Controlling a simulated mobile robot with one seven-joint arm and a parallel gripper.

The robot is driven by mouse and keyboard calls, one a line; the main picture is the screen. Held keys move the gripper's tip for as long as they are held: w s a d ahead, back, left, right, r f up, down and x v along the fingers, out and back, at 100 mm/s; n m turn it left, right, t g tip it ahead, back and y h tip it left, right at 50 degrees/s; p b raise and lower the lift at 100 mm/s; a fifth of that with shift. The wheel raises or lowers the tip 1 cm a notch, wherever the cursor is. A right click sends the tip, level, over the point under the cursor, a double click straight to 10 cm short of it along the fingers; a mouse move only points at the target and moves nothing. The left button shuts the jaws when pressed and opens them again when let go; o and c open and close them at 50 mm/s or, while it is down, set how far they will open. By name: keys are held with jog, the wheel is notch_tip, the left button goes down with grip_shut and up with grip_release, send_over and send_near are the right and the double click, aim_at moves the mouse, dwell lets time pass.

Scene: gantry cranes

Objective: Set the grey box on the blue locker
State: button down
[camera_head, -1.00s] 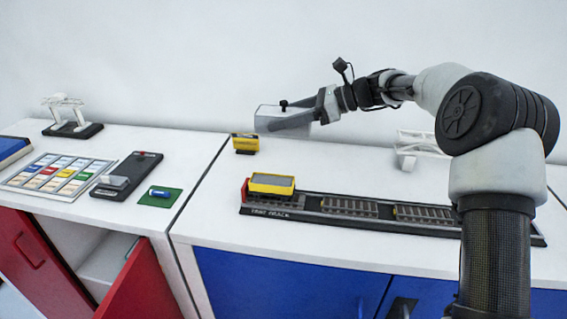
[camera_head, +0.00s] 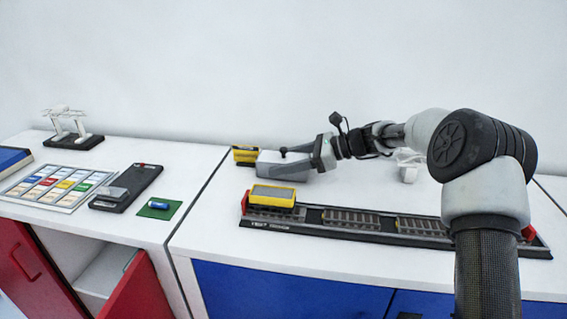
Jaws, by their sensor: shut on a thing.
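The grey box (camera_head: 268,166) is held in my gripper (camera_head: 292,161), low over the back of the white top of the blue locker (camera_head: 218,222). My gripper is shut on the box from its right side, and the fingers cover part of it. I cannot tell whether the box touches the top. The box is beside and partly in front of a small yellow-and-black block (camera_head: 243,154), and behind the yellow wagon.
A yellow wagon (camera_head: 273,197) stands on the black track base (camera_head: 380,238) along the locker's front. A white model crane (camera_head: 408,165) is behind my arm. To the left, a red cabinet (camera_head: 140,290) with an open door carries a tile tray (camera_head: 50,185) and a black device (camera_head: 127,187).

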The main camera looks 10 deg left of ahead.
jog(key=c, duration=0.7)
grip_release()
jog(key=shift+f, duration=0.1)
jog(key=shift+d+r, duration=0.25)
jog(key=v, duration=1.1)
jog(key=shift+d+r, duration=0.15)
jog(key=shift+d, duration=0.1)
